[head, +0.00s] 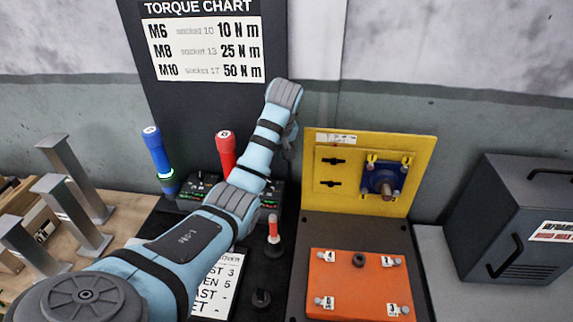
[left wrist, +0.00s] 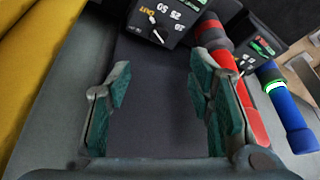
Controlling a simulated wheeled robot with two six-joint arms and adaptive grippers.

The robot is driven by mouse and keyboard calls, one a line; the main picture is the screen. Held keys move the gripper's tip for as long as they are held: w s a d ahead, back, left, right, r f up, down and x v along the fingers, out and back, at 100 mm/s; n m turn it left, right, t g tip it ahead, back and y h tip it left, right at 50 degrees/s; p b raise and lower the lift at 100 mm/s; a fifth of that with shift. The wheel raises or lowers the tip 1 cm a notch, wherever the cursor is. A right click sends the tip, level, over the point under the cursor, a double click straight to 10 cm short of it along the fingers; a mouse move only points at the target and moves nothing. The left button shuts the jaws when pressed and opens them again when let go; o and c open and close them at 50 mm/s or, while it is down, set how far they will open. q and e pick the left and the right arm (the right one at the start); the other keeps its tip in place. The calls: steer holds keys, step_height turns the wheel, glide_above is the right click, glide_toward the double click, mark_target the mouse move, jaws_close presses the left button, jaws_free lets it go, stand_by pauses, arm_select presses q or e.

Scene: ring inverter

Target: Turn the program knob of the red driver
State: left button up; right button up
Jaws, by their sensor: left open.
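The red driver (head: 226,148) stands upright behind my left forearm, its lower part hidden. In the left wrist view the red driver (left wrist: 222,62) lies just outside the right-hand finger. A dark control box (left wrist: 180,12) with a dial and a knob with a white pointer (left wrist: 156,31) shows ahead of the fingers. A second box (left wrist: 256,46) sits between the red and blue drivers. I cannot tell for certain which box belongs to the red driver. My left gripper (left wrist: 163,88) is open and empty, apart from both boxes. In the head view my wrist hides its fingers.
A blue driver (head: 158,158) stands left of the red one. A yellow panel (head: 405,195) and an orange plate (head: 345,285) are to the right. A red-topped post (head: 273,232) and a black knob (head: 261,297) stand near my forearm. A dark cabinet (head: 510,220) is at far right.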

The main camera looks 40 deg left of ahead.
arm_select(q)
steer(key=shift+t, duration=0.3)
steer(key=x, duration=0.3)
steer(key=s+b+x, duration=0.1)
steer(key=x, duration=0.5)
steer(key=shift+s+f+b, duration=0.3)
steer(key=shift+f, duration=0.2)
steer(key=w+f, duration=0.2)
steer(key=f, duration=0.1)
steer(key=shift+w+a+f+b, duration=0.1)
steer(key=shift+w+a+b, duration=0.2)
steer(key=shift+a, duration=0.1)
steer(key=shift+s, duration=0.1)
steer(key=shift+s+a, duration=0.1)
steer(key=shift+s, duration=0.15)
steer(key=shift+s+r, duration=0.2)
steer(key=shift+r, duration=0.1)
steer(key=shift+c, duration=1)
steer(key=c, duration=0.6)
jaws_close()
arm_select(e)
steer(key=shift+s+f, duration=0.25)
steer(key=shift+f, duration=0.3)
steer(key=shift+s+f, duration=0.2)
steer(key=shift+f, duration=0.3)
